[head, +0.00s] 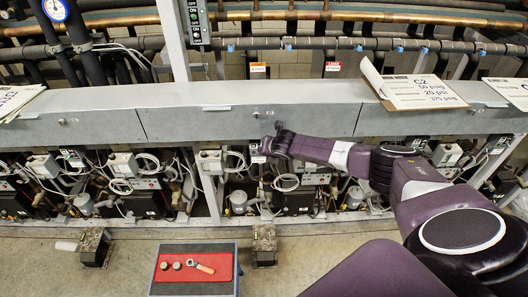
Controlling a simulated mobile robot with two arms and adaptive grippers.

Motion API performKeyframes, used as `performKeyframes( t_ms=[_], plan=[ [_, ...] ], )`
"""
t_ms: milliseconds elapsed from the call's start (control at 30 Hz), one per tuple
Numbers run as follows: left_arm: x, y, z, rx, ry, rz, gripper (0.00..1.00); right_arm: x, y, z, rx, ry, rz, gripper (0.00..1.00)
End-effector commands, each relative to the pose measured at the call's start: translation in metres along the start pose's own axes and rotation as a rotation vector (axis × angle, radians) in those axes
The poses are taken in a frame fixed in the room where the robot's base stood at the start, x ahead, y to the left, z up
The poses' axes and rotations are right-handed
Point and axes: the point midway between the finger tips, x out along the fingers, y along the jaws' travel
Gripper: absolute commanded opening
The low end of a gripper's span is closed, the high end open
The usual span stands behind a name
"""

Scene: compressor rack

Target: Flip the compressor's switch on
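My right arm reaches in from the right, and its dark gripper (274,143) is at the front of the rack, just below the grey beam (300,122). The gripper is small here, and I cannot tell whether its fingers are open or shut. A small white switch box (257,154) with a dark upper part sits just left of and below the gripper. I cannot tell whether they touch, or which way the switch is set. Compressor units (296,198) stand below the beam, partly hidden by my arm. My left gripper is not in view.
A red-topped tray (167,274) with a wrench and two round parts is on the floor side in front. A clipboard marked C2 (425,92) lies on the beam. Loose white cables (288,184) hang near the gripper. Pipes (340,43) run behind.

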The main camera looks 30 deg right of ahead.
Motion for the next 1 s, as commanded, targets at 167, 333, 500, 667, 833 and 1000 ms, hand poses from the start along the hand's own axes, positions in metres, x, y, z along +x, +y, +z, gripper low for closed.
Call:
performKeyframes(
  t_ms=[167,333,500,667,833,1000],
  plan=[
    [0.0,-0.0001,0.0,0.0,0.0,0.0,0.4,-0.0001,-0.0013,0.0011,0.002,0.003,-0.004,0.0],
    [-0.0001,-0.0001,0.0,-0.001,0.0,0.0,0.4,-0.0001,-0.0013,0.001,0.002,0.003,-0.003,0.0],
    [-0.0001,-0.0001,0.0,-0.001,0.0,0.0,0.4,-0.0001,-0.0012,0.001,0.002,0.003,-0.003,0.17],
    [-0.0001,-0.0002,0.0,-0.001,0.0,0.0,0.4,-0.0001,-0.0008,0.0007,0.002,0.003,-0.002,0.25],
    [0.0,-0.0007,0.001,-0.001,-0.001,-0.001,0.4,-0.0002,-0.0004,0.0003,0.001,0.004,-0.002,0.25],
    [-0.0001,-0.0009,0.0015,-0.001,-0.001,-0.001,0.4,-0.0054,-0.0009,0.0007,0.001,0.004,-0.002,0.25]
  ],
)
